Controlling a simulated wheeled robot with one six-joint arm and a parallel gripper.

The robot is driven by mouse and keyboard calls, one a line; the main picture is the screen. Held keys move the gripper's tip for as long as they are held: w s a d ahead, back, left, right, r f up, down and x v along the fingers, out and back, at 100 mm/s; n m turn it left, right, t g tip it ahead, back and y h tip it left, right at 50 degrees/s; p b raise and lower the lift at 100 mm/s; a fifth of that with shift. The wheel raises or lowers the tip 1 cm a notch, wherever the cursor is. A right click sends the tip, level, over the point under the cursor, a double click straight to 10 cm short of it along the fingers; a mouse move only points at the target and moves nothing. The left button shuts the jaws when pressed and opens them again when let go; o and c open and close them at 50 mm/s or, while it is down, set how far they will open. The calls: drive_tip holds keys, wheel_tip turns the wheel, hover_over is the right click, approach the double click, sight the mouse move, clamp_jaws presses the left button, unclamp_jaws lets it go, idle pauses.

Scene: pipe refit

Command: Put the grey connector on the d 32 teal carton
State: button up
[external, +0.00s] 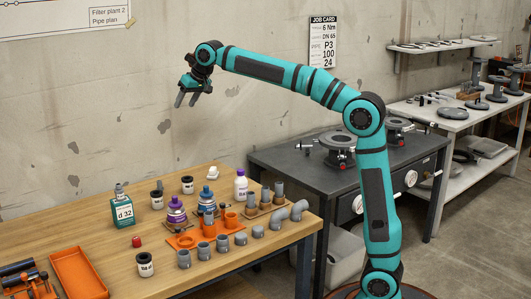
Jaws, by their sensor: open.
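The teal carton (122,216) with a white "d 32" label stands upright on the wooden table, left of the bottles. A small greyish piece (118,190) sits on top of it; whether this is a connector or part of the carton is too small to tell. Several grey fittings (204,251) stand in a row along the table's front right, with grey elbows (299,210) at the row's right end. I cannot tell which one is the task's grey connector. My gripper (187,99) is open and empty, high above the table's back, fingers pointing down.
An orange holder (183,240) and purple-and-grey bottles (176,211) crowd the table's middle. A white bottle (240,186), dark-lidded jars (145,265) and a red cap (136,241) stand around. An orange tray (78,275) lies at left. A dark workbench (300,160) stands behind.

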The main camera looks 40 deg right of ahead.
drive_tip(key=s+d+r+m+t, duration=0.1)
drive_tip(key=s+d+t, duration=0.2)
drive_tip(key=s+d, duration=0.7)
drive_tip(key=s+d+r+t, duration=0.1)
drive_tip(key=s+d+t, duration=0.35)
drive_tip(key=d, duration=0.95)
drive_tip(key=s+d+f+t+h, duration=0.1)
drive_tip(key=s+d+f, duration=0.2)
drive_tip(key=s, duration=0.4)
drive_tip(key=s+d+f+t+h, duration=0.1)
drive_tip(key=s+d+f+t, duration=0.1)
drive_tip(key=s+d, duration=0.3)
drive_tip(key=s+d+f+m+t+h, duration=0.1)
drive_tip(key=s+d+f, duration=0.2)
drive_tip(key=s, duration=0.6)
drive_tip(key=shift+s+d+f, duration=0.15)
drive_tip(key=shift+d+f, duration=0.25)
drive_tip(key=shift+f, duration=0.3)
